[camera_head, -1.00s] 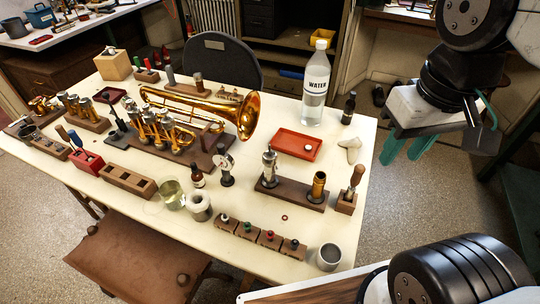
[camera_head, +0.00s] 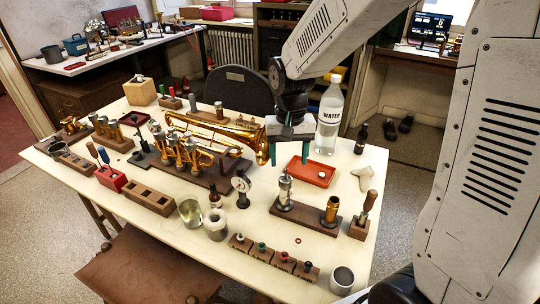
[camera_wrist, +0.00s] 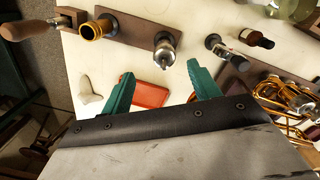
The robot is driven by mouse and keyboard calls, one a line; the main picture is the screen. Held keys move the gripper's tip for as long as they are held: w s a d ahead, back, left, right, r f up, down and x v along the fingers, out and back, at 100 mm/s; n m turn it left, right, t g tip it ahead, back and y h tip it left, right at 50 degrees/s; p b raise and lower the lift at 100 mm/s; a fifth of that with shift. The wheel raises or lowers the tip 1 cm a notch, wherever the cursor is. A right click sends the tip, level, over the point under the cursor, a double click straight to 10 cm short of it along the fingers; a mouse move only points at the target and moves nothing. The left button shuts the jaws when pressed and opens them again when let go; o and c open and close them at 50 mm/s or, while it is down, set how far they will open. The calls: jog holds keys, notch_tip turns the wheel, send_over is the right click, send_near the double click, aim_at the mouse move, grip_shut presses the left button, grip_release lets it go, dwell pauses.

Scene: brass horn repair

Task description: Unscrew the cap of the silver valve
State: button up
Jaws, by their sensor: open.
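The silver valve (camera_head: 285,188) stands upright at the left end of a dark wooden stand (camera_head: 307,216), beside a brass cylinder (camera_head: 331,211). Its cap (camera_head: 286,171) is on its top. My gripper (camera_head: 288,158) is open, with two green fingers pointing down, above and behind the valve and not touching it. In the wrist view the silver valve (camera_wrist: 164,50) lies beyond the fingertips of my gripper (camera_wrist: 166,80), between their lines, with nothing held. The valve's base is partly hidden from above by its body in the wrist view.
A tall water bottle (camera_head: 330,115) stands behind the tray. The brass horn (camera_head: 215,135) is to the left.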

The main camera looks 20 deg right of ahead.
aim_at(286, 179)
jog(key=shift+w+a+r+t, duration=0.1)
jog(key=shift+w+r+t, duration=0.2)
jog(key=shift+w, duration=0.1)
jog(key=shift+f+m, duration=0.3)
jog(key=shift+f, duration=3.65)
jog(key=c, duration=1.2)
jog(key=n, duration=0.3)
jog(key=shift+n, duration=1.1)
